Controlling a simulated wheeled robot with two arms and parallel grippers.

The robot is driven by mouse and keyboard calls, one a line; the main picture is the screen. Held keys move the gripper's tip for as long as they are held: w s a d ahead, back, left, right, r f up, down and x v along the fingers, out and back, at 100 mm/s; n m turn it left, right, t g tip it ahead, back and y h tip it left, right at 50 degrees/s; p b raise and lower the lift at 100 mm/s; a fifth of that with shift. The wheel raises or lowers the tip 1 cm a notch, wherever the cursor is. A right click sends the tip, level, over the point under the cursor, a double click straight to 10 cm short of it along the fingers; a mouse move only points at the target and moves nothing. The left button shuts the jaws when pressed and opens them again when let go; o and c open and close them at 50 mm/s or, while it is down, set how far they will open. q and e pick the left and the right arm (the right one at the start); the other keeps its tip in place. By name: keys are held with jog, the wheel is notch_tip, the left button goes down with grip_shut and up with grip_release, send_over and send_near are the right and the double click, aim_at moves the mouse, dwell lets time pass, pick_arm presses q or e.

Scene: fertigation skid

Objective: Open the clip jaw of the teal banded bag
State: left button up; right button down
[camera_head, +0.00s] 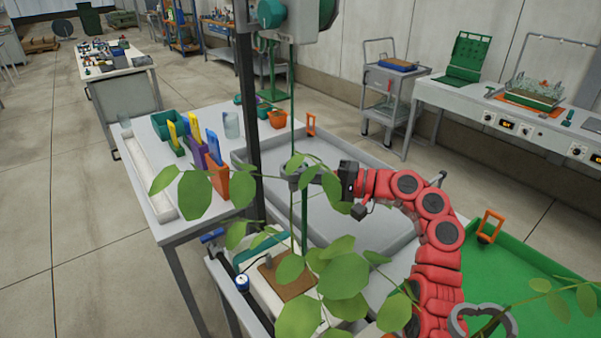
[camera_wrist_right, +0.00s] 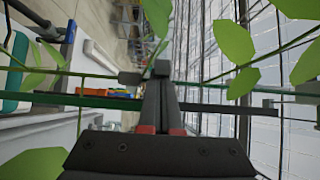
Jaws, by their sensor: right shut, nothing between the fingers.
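A pale object with a teal band (camera_head: 262,244) lies low in the head view, below my right arm and partly behind leaves. It may be the teal banded bag, but I cannot tell for sure. I cannot make out its clip jaw. My right gripper (camera_head: 292,176) is at the end of the red arm, among leaves near a thin green upright stake (camera_head: 305,215) and a dark post. In the right wrist view the dark fingers (camera_wrist_right: 158,72) are shut and empty, close to the green stake, which crosses the picture. My left gripper is not in view.
Plant leaves (camera_head: 343,279) hang in front of the arm. A dark post (camera_head: 247,110) stands left of the gripper. Behind is a grey tray (camera_head: 345,215) on a bench with colored holders (camera_head: 216,178). A green surface (camera_head: 520,290) lies at right.

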jog(key=shift+s+r, duration=0.1)
jog(key=shift+s+a+p, duration=0.1)
jog(key=shift+a+p, duration=0.15)
jog(key=shift+p, duration=0.6)
jog(key=shift+s+a+m+t+h+p, duration=0.15)
jog(key=shift+m+t+h+p, duration=0.35)
jog(key=shift+m+t, duration=0.4)
jog(key=shift+s+a+m+t+h+p, duration=0.15)
jog(key=shift+m+t+h+p, duration=0.35)
jog(key=shift+t, duration=0.7)
jog(key=shift+a+m+t+h+p, duration=0.2)
jog(key=shift+m+t+h+p, duration=0.3)
jog(key=shift+m+t+p, duration=0.3)
jog(key=a+m+t+h+p, duration=0.1)
jog(key=m+t+h+p, duration=0.1)
jog(key=p, duration=0.1)
jog(key=m+t+h+p, duration=0.2)
jog(key=h+p, duration=0.1)
jog(key=a+m+t+h+p, duration=0.1)
jog(key=m+t+h+p, duration=0.1)
jog(key=h+p, duration=0.1)
jog(key=shift+a, duration=0.35)
jog(key=shift+s, duration=0.1)
